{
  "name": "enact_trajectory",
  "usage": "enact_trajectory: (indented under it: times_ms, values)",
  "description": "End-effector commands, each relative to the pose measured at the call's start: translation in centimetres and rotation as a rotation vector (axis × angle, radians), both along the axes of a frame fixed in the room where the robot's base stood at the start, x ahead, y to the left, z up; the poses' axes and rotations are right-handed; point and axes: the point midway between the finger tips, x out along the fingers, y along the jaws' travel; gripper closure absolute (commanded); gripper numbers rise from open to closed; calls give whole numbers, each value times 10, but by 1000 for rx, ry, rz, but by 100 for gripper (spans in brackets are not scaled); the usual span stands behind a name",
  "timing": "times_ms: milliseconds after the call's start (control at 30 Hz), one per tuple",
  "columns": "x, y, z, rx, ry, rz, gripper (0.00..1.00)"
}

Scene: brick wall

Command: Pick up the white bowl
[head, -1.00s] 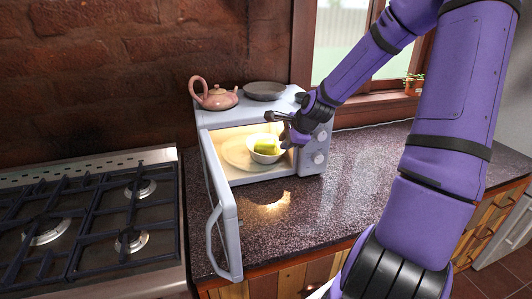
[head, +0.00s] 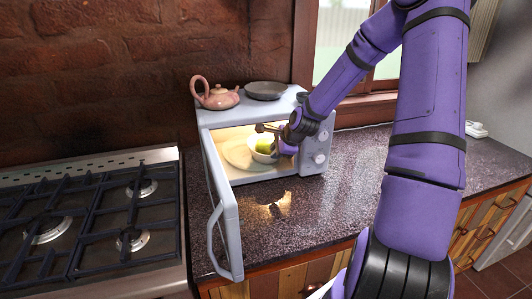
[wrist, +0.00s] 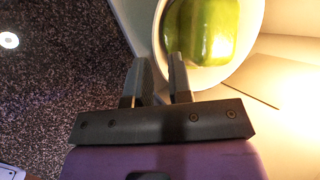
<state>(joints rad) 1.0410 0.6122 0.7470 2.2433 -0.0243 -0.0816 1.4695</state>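The white bowl (head: 263,158) sits inside the open microwave (head: 227,181), towards the right of the opening. A green pepper-like vegetable (head: 262,145) lies in the bowl. In the wrist view the bowl (wrist: 212,78) and the green vegetable (wrist: 203,30) fill the top, cut off by the frame edge. My gripper (head: 266,128) is at the microwave opening, by the bowl's upper right side. In the wrist view its two fingers (wrist: 160,68) are apart with nothing held. One finger overlaps the bowl's near-left rim and the other lies outside it; contact cannot be told.
The microwave door (head: 222,205) stands open to the left. A pink teapot (head: 216,96) and a dark dish (head: 265,90) stand on top of the microwave. A gas stove (head: 90,215) is at the left. The speckled counter (head: 330,215) in front is mostly clear.

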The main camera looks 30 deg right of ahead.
Motion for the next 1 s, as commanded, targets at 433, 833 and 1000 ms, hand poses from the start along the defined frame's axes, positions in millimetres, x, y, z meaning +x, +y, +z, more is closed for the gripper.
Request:
enact_trajectory:
  times_ms: [433,833,1000]
  values:
    - [22,8,-28,0,-1,0,81]
    - [22,7,-28,-1,-2,0,100]
    - [22,8,-28,-1,-1,0,100]
